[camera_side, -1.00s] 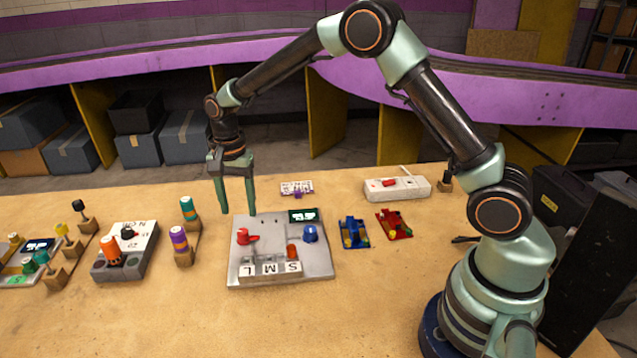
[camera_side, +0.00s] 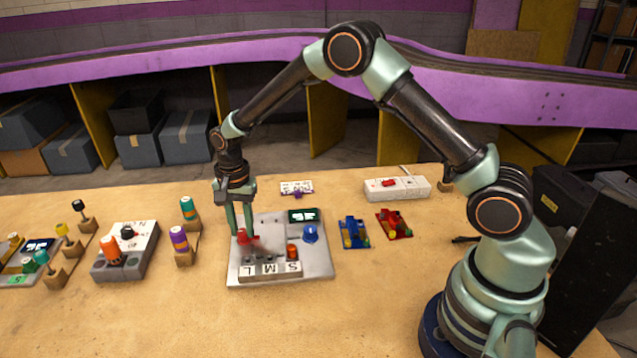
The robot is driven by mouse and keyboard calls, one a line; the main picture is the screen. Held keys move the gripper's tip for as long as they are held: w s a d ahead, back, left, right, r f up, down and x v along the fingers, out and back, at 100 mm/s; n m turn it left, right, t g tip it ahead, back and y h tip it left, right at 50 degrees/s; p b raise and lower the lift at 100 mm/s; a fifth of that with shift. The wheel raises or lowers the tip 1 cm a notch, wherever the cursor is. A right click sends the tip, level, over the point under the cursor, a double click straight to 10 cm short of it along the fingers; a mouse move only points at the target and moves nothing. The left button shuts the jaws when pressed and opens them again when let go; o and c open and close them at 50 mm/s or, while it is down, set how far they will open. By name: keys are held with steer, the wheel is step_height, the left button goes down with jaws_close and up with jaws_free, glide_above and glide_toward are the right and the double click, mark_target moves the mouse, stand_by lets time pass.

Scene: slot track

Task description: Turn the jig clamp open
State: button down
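The jig is a grey plate (camera_side: 310,268) on the table, with a slot track marked L, M and S along its front. A red clamp (camera_side: 244,238) with a lever pointing right sits at the plate's back left. My gripper (camera_side: 241,233) points down at the clamp, with its fingers drawn in close on either side of it. It looks shut on the clamp, though the fingers hide part of it and the contact is too small to see clearly. An orange peg (camera_side: 292,252) stands at the S end of the track. A blue knob (camera_side: 310,234) sits at the right.
A small dark display (camera_side: 303,215) is at the plate's back edge. Blue (camera_side: 354,233) and red (camera_side: 394,224) fixtures lie to the right. Pegs in wooden holders (camera_side: 184,256) and a grey box with an orange knob (camera_side: 113,252) stand left. The table front is clear.

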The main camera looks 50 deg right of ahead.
steer(key=shift+n, duration=0.3)
steer(key=n, duration=0.3)
steer(key=shift+n, duration=0.3)
steer(key=n, duration=1.3)
steer(key=shift+n, duration=0.3)
stand_by(0.3)
steer(key=c, duration=0.6)
jaws_free()
